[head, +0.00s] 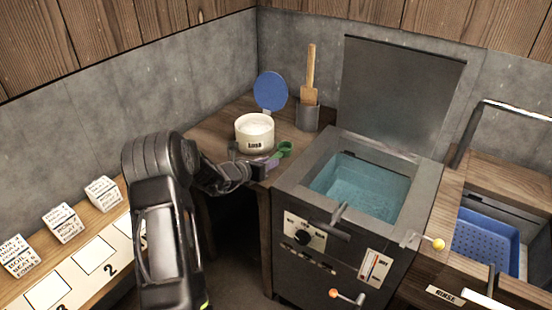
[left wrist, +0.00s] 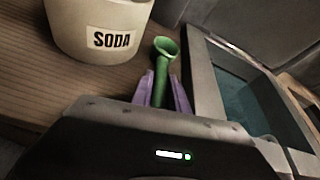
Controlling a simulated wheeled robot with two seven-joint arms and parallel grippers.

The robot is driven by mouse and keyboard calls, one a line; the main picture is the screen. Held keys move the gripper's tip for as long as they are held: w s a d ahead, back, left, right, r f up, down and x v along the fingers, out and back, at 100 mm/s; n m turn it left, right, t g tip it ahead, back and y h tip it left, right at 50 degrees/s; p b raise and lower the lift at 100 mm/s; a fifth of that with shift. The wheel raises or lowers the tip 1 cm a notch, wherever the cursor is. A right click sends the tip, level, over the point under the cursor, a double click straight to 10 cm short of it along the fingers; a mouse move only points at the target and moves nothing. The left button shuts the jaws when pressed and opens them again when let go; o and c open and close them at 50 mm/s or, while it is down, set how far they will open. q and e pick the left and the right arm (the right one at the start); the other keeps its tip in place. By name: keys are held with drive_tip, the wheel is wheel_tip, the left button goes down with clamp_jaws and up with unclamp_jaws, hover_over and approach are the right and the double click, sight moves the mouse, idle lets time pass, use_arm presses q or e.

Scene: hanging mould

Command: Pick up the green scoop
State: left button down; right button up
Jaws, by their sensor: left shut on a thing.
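The green scoop (head: 284,149) is at the front edge of the corner table, just right of the soda tub, in the head view. My left gripper (head: 269,163) is shut on its handle. In the left wrist view the purple fingertips (left wrist: 162,92) are on both sides of the green handle, and the scoop's round bowl (left wrist: 165,46) points away from me. I cannot tell whether the scoop touches the table. My right gripper is not in view.
The white soda tub (head: 254,132) stands close to the left of the scoop. Right is an open water tank (head: 424,175).

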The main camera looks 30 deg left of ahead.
use_arm(q)
wheel_tip(320, 180, up, 10)
drive_tip(key=shift+r, duration=0.1)
idle(0.5)
idle(0.6)
